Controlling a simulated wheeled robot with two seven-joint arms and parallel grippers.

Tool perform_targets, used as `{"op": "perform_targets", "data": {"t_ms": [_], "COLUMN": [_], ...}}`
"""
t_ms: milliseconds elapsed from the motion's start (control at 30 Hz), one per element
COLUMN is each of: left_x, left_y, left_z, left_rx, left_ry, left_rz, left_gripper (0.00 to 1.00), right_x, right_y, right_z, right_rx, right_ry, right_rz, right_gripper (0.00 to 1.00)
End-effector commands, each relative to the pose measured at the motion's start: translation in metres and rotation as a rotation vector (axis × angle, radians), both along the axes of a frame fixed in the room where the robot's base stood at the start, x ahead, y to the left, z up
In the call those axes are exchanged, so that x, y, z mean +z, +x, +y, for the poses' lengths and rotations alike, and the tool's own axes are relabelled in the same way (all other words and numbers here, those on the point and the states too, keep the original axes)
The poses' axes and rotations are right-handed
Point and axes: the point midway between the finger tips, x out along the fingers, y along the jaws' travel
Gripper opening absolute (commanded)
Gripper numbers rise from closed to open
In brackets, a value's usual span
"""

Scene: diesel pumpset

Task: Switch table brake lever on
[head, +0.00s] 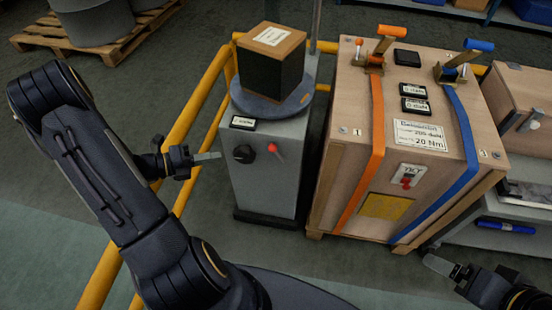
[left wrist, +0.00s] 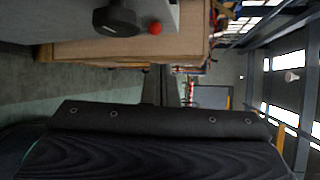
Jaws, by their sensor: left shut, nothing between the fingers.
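A grey pedestal (head: 265,185) carries a round turntable (head: 262,108) with a dark box with a wooden top (head: 270,60) on it. The left wrist view shows the red tip (left wrist: 155,28) beside the black knob (left wrist: 118,16). My left gripper (head: 218,156) is shut and empty, just left of the knob, apart from it. My right gripper (head: 430,260) is at lower right; its jaw opening is unclear.
A yellow rail (head: 183,125) runs left of the pedestal, behind my left gripper. A wooden crate (head: 350,130) with orange and blue straps and a red switch (head: 407,180) stands close to the right. The floor in front of the pedestal is clear.

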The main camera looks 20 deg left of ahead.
Motion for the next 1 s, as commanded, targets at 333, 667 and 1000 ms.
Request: {"op": "perform_targets", "data": {"t_ms": [333, 667, 1000], "left_x": [-0.013, -0.018, -0.033], "left_y": [-0.001, 0.014, 0.066], "left_z": [0.009, -0.006, -0.055], "left_rx": [0.052, 0.046, 0.044], "left_ry": [-0.058, -0.056, -0.057], "left_rz": [0.037, 0.034, 0.034], "left_gripper": [0.0, 0.0, 0.0], "right_x": [-0.004, -0.011, -0.031], "right_y": [0.0, 0.0, 0.0], "right_z": [0.0, 0.0, 0.0], "right_rx": [0.0, 0.0, 0.0], "right_ry": [0.0, 0.0, 0.0], "right_rz": [0.0, 0.0, 0.0], "right_gripper": [0.86, 0.86, 0.86]}}
